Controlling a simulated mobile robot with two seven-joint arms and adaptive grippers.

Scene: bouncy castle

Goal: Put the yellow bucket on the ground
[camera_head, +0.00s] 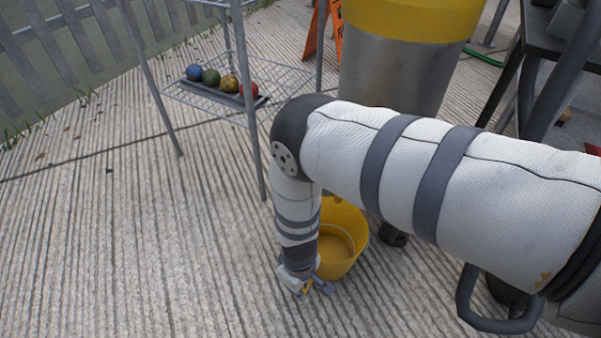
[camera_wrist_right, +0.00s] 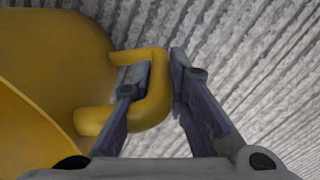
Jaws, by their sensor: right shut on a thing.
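The yellow bucket (camera_head: 342,248) is upright or nearly so, low over the ribbed concrete ground, partly hidden behind my right arm. I cannot tell whether its base touches the ground. My right gripper (camera_head: 308,284) is at the bucket's near left side. In the right wrist view, the bucket (camera_wrist_right: 48,62) fills the left, and its side handle (camera_wrist_right: 155,98) lies between the fingers of my right gripper (camera_wrist_right: 160,70). One finger passes inside the handle loop and the other is outside it. My left gripper is not in view.
A metal wire rack (camera_head: 246,92) with several coloured balls (camera_head: 211,77) stands behind. A large yellow and grey bin (camera_head: 400,75) is behind my arm, and an orange sign (camera_head: 318,30) is beside it. The concrete ground (camera_head: 130,240) on the left is clear.

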